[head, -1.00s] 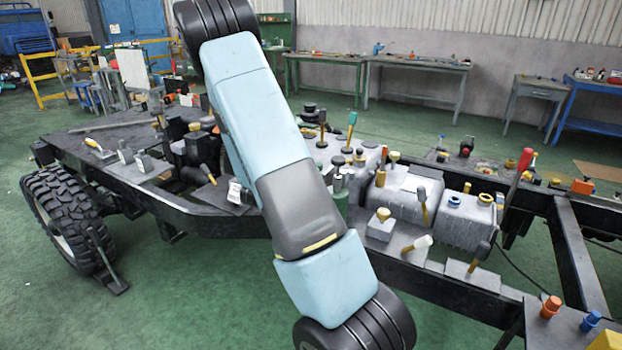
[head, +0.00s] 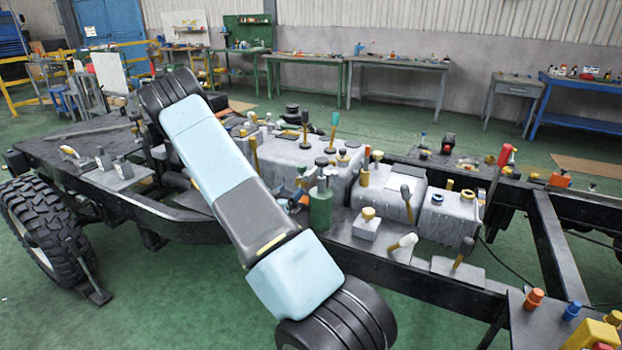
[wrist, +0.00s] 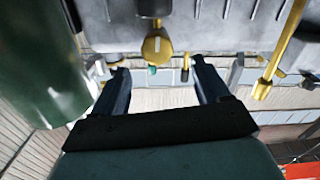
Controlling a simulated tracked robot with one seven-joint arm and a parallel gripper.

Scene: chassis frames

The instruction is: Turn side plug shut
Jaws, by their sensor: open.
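A yellow round plug (wrist: 158,48) with a raised bar across its face sits on the side of a grey tank (wrist: 215,28) in the wrist view. It looks like the side plug, and I cannot match it surely in the head view. My gripper (wrist: 163,78) is open and empty. Its two dark fingers point toward the tank, with the plug just beyond their tips and between them, a little left of the middle. They look apart from it. My arm hides the gripper in the head view.
A green cylinder (wrist: 45,60) stands close on the left in the wrist view; it also shows in the head view (head: 320,207). A yellow lever (wrist: 276,62) hangs to the right of the fingers. The black chassis frame (head: 430,285) carries several tanks, knobs and levers.

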